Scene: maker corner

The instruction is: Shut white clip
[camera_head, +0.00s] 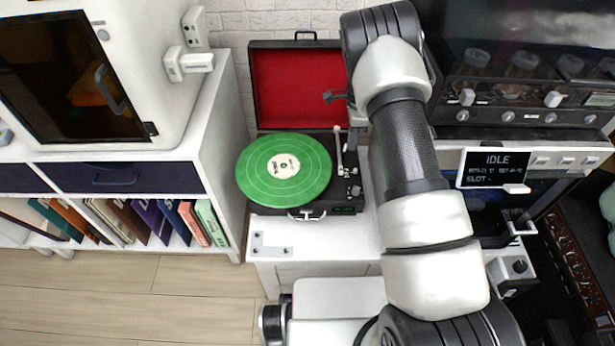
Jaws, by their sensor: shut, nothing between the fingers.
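No part is plainly marked as the white clip. A white two-part fitting (188,64) juts from the right side of the white cabinet at the upper left and may be it. I cannot tell whether it is open or shut. My arm rises from the bottom right to the top centre. My gripper does not show clearly. A small dark pronged piece beside the arm, left of its middle, cannot be made out.
A record player (346,205) with a green record (284,168) and a raised red-lined lid (295,88) stands on a white table (335,238). A display (492,169) reading IDLE is at the right. A bookshelf (235,215) is at the left. The floor (150,300) is clear.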

